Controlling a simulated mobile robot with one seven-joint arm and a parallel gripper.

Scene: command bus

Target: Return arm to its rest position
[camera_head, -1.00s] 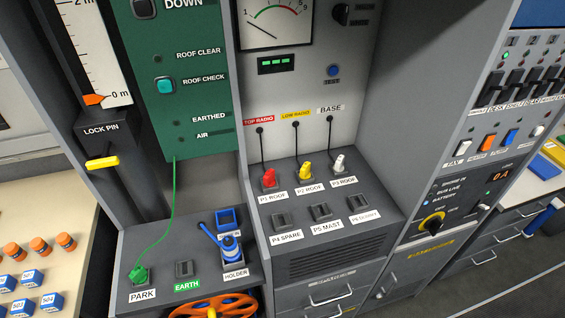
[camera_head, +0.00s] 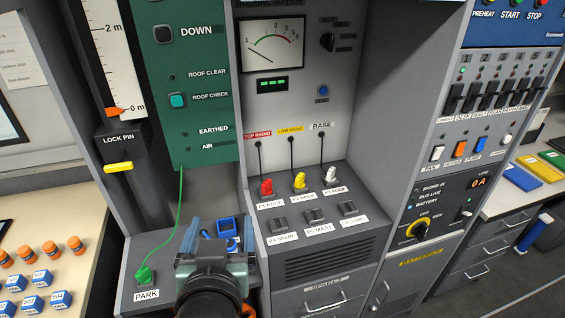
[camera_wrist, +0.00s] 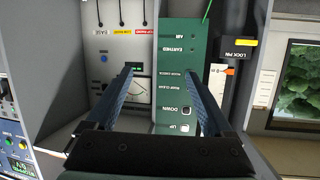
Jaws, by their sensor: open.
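My gripper (camera_head: 207,240) is in the lower middle of the head view, raised in front of the shelf with the PARK label. It hides the EARTH slot and much of the blue holder. In the wrist view my gripper (camera_wrist: 160,72) is open, its two blue-grey fingers apart with nothing between them. Beyond the fingers stand the green panel (camera_wrist: 172,110) and the grey meter panel (camera_wrist: 125,75), which appear upside down there. The fingers look clear of both panels.
Red, yellow and white plugs (camera_head: 299,181) sit in the sockets of the middle console. A green plug (camera_head: 144,274) with a green cord sits at PARK. The yellow lock pin (camera_head: 118,167) juts out at left. Orange and blue pieces (camera_head: 40,277) stand on the left table.

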